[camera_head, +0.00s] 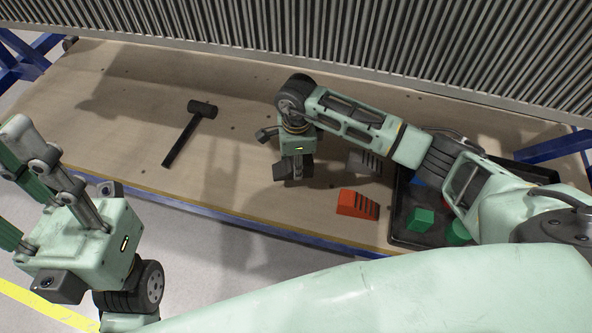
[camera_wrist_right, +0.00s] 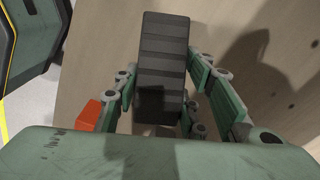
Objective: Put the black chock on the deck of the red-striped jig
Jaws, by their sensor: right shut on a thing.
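The black chock (camera_wrist_right: 163,60) is a dark ribbed block. In the right wrist view it lies between the two fingers of my right gripper (camera_wrist_right: 168,100), which is shut on it. In the head view my right gripper (camera_head: 296,172) points down over the middle of the wooden table, and the chock is mostly hidden there, with a dark part showing at the fingers. My left gripper (camera_head: 22,190) is at the left, off the table's front edge, its fingers apart and empty. I see no red-striped jig in either view.
A red chock (camera_head: 357,204) with dark slots and a grey chock (camera_head: 365,162) are right of my right gripper. A black tray (camera_head: 398,215) holds green blocks (camera_head: 420,220) beneath my right arm. A black mallet (camera_head: 184,138) lies left. A ribbed grey wall (camera_head: 330,35) stands behind.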

